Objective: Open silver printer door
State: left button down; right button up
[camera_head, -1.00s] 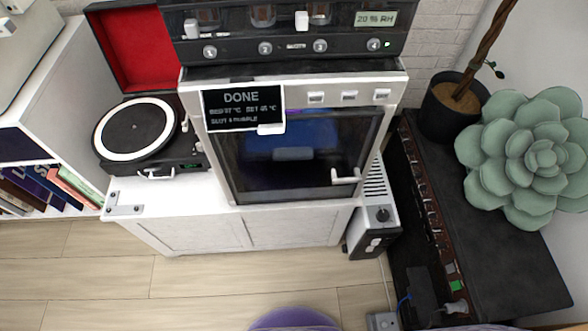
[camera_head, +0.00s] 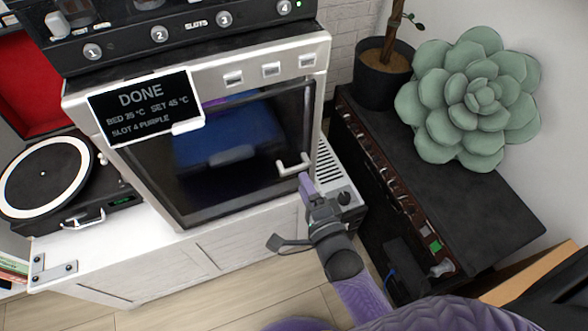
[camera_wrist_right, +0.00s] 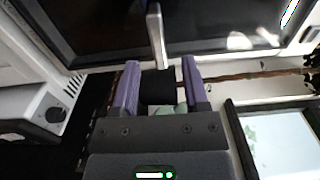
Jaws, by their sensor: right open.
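The silver printer (camera_head: 210,85) stands on a white cabinet, with its dark glass door (camera_head: 225,150) closed. The door's white handle (camera_head: 293,166) sits near the door's lower right corner. My right gripper (camera_head: 306,180) is just below and in front of the handle in the head view. In the right wrist view my right gripper (camera_wrist_right: 160,72) is open, its purple fingers apart. The handle (camera_wrist_right: 157,35) shows there beyond the fingertips, roughly in line with the gap; whether it reaches between them I cannot tell. My left gripper is not in view.
A display (camera_head: 146,107) reading DONE is on the printer's upper left front. A turntable (camera_head: 48,178) stands left of the printer. A black unit with a succulent (camera_head: 470,98) and a potted plant (camera_head: 383,75) stand to the right.

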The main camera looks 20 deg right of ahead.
aim_at(296, 171)
jog(key=w, duration=0.2)
jog(key=w+b, duration=0.1)
jog(key=w, duration=0.1)
jog(key=shift+w+a+f, duration=0.1)
jog(key=shift+w+f, duration=0.1)
jog(key=shift+w, duration=0.15)
jog(key=shift+w+r, duration=0.1)
jog(key=shift+w, duration=0.25)
grip_shut()
dwell(0.8)
